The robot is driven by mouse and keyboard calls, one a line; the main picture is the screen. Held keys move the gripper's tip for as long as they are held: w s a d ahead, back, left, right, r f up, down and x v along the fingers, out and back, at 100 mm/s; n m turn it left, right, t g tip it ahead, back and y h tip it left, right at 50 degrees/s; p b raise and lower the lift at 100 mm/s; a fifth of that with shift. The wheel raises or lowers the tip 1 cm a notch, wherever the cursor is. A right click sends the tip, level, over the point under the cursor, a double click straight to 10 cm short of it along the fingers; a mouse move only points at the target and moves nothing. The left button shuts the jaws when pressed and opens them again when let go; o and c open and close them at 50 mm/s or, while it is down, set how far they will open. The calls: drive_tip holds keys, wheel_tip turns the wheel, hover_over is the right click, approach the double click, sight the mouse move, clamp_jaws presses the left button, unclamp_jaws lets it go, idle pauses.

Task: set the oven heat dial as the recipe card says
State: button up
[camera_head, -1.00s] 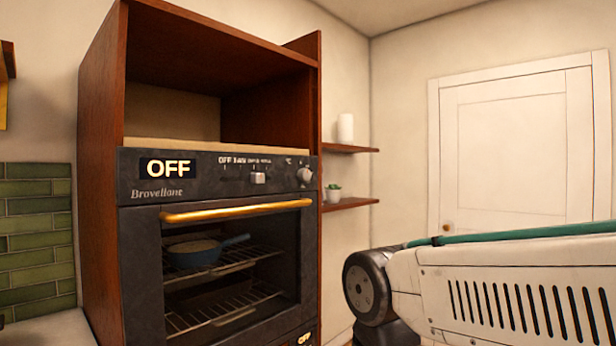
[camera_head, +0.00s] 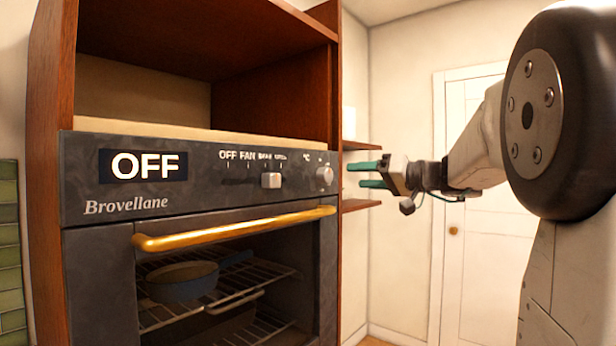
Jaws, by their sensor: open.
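The oven (camera_head: 105,255) is black, with a control panel across its top. Its display (camera_head: 143,165) reads OFF. The heat dial (camera_head: 325,177) is a round silver knob at the panel's right end, under a °C mark. My gripper (camera_head: 368,174) is open and empty, its two teal fingers pointing left towards the panel's right end. In the picture it is just right of the dial, apart from it; the depth between them is hard to tell. No recipe card shows in this view.
A square slider knob (camera_head: 271,180) sits left of the dial under OFF, FAN and other small labels. A brass handle (camera_head: 235,228) crosses the shut oven door. A blue pan (camera_head: 183,281) stands on the rack inside. Wooden shelves (camera_head: 362,205) are behind my gripper.

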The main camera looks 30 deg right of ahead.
sight(330, 175)
drive_tip(key=shift+n, duration=0.5)
drive_tip(key=x, duration=0.8)
drive_tip(key=shift+a+r, duration=0.2)
drive_tip(key=shift+a, duration=0.1)
drive_tip(key=c, duration=1)
